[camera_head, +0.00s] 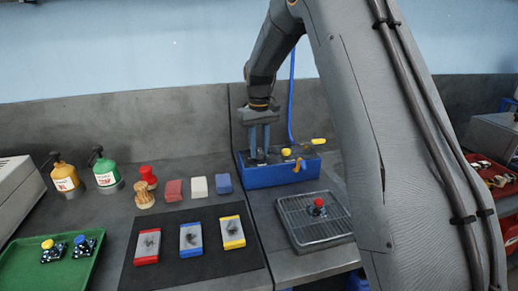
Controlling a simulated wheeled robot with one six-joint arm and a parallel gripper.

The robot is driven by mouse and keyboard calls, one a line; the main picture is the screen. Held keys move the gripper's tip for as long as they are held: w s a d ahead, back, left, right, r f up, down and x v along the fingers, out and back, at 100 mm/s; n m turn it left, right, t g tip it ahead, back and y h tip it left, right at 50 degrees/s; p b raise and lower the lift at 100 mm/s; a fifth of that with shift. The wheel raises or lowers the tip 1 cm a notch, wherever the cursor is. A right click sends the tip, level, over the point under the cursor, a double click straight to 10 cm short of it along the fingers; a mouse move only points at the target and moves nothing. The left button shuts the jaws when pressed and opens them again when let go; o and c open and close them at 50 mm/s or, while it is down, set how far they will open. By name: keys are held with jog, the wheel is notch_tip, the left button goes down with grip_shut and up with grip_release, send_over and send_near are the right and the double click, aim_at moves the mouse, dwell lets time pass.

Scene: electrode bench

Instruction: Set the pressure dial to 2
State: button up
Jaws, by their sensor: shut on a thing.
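A blue box (284,177) with a dark top stands at the back of the bench, right of the middle seam. My gripper (259,155) points straight down at the left part of its top. Its two fingers are shut on a small dark knob there, which looks like the pressure dial; the fingers hide most of it. The dial's marks and setting are too small to read. A yellow knob (286,152) sits on the box just right of my gripper. A yellow-handled lever (318,141) and a yellow hooked part (298,165) are further right.
A blue hose (292,95) rises behind the box. A wire rack (295,222) with a red-topped piece (319,205) lies in front. A black mat (212,267) with framed plates, several blocks, bottles and a green tray (25,268) are to the left. My arm covers the right side.

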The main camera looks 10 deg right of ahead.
aim_at(259, 152)
jog(key=shift+r, duration=0.1)
jog(key=o, duration=1)
jog(key=shift+o, duration=0.2)
jog(key=shift+r+b, duration=1.15)
jog(key=shift+r, duration=2.75)
